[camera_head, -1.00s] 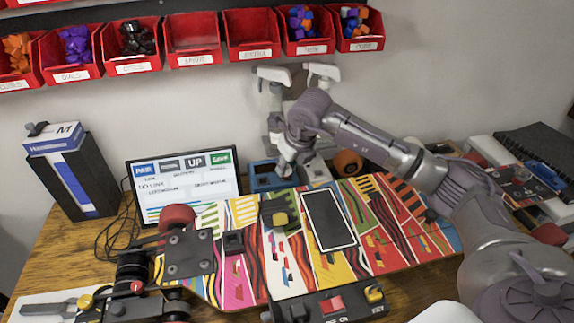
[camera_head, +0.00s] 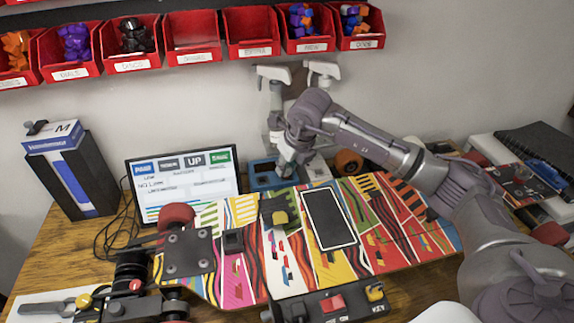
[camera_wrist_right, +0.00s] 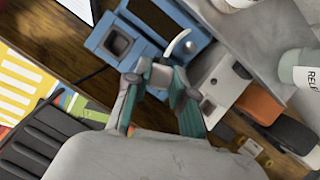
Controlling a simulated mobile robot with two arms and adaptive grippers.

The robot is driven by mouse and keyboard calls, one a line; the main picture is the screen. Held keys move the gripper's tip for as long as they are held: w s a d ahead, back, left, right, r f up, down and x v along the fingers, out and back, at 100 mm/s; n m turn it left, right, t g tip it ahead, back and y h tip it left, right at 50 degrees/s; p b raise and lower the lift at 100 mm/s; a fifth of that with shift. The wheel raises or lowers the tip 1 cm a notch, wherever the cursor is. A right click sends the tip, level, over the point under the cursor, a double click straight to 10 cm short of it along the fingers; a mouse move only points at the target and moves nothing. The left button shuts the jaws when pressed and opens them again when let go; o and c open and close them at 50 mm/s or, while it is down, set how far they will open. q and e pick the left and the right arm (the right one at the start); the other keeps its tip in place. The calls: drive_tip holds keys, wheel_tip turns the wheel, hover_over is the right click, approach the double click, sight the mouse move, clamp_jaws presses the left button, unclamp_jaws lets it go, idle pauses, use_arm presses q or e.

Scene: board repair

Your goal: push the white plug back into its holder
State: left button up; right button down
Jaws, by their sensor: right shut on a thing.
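My right gripper (camera_head: 287,168) is at the back of the bench, just right of the blue unit (camera_head: 262,174). In the right wrist view its fingers (camera_wrist_right: 160,80) are shut on a small pale piece (camera_wrist_right: 159,75), apparently the white plug, mostly hidden between them. A curved white lead (camera_wrist_right: 177,42) shows just beyond the fingertips. The blue unit (camera_wrist_right: 100,40) has a dark square opening (camera_wrist_right: 118,42), left of and apart from the fingers. A white block (camera_wrist_right: 226,80) with a small opening is right of the fingers. I cannot tell whether the plug touches a holder. My left gripper is not in view.
A screen (camera_head: 184,183) stands to the left. Spray bottles (camera_head: 322,75) stand behind. An orange roll (camera_wrist_right: 260,103) sits close on the right.

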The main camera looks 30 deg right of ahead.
drive_tip(key=shift+f+b, duration=0.3)
drive_tip(key=shift+f, duration=0.15)
idle(0.3)
drive_tip(key=c, duration=0.6)
unclamp_jaws()
drive_tip(key=shift+r, duration=0.3)
drive_tip(key=shift+r+p, duration=0.85)
drive_tip(key=shift+r, duration=0.45)
drive_tip(key=shift+r+p, duration=1.8)
drive_tip(key=shift+r, duration=1.2)
